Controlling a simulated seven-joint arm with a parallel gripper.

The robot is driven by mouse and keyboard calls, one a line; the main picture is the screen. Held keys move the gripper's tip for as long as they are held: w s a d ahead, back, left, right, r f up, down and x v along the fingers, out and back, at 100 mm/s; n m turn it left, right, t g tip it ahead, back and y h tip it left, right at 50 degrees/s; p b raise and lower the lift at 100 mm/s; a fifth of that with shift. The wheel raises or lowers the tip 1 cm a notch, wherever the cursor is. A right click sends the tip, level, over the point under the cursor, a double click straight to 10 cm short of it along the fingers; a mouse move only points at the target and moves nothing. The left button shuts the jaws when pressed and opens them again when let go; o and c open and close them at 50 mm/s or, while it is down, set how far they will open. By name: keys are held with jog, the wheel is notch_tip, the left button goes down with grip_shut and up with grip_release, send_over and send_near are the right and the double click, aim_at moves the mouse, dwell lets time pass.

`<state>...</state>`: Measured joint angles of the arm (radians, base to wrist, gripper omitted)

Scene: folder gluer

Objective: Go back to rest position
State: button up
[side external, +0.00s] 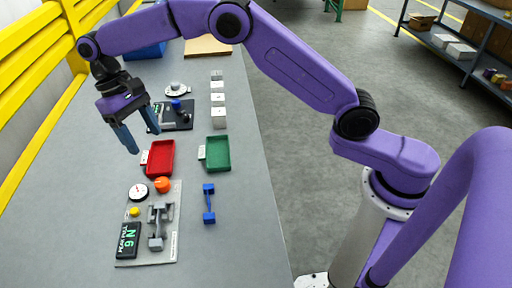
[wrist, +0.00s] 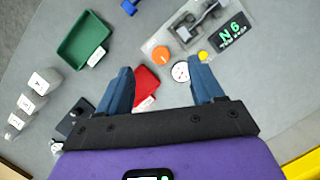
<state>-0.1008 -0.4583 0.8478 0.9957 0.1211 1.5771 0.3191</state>
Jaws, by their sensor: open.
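My gripper (side external: 140,139) hangs above the left part of the table, its two blue fingers spread apart with nothing between them. It is up and to the left of the red tray (side external: 160,158) in the side view. In the wrist view the fingers of my gripper (wrist: 163,82) are open, and the red tray (wrist: 146,83) shows partly hidden behind the left finger. The gripper is clear of the table and of the things on it, as far as the views show.
A green tray (side external: 217,152), a blue dumbbell-shaped part (side external: 209,203) and a grey panel (side external: 173,225) with dial, orange knob and display lie on the table (side external: 250,240). White blocks (side external: 218,118) and a black device (side external: 183,123) stand farther back. A yellow rail (side external: 30,62) runs along the left.

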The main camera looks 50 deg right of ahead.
jog(key=s+d+r+n+t, duration=0.1)
jog(key=s+d+r+n, duration=0.25)
jog(key=s, duration=0.55)
jog(key=s+d+f+n+t, duration=0.1)
jog(key=s+d+n, duration=0.2)
jog(key=s+d, duration=0.6)
jog(key=s+d+f+n+t, duration=0.1)
jog(key=s+d+n, duration=0.2)
jog(key=s+d, duration=0.6)
jog(key=s, duration=0.6)
jog(key=shift+s+d+t+y, duration=0.15)
jog(key=shift+s+t+y, duration=0.15)
jog(key=shift+s+y, duration=0.1)
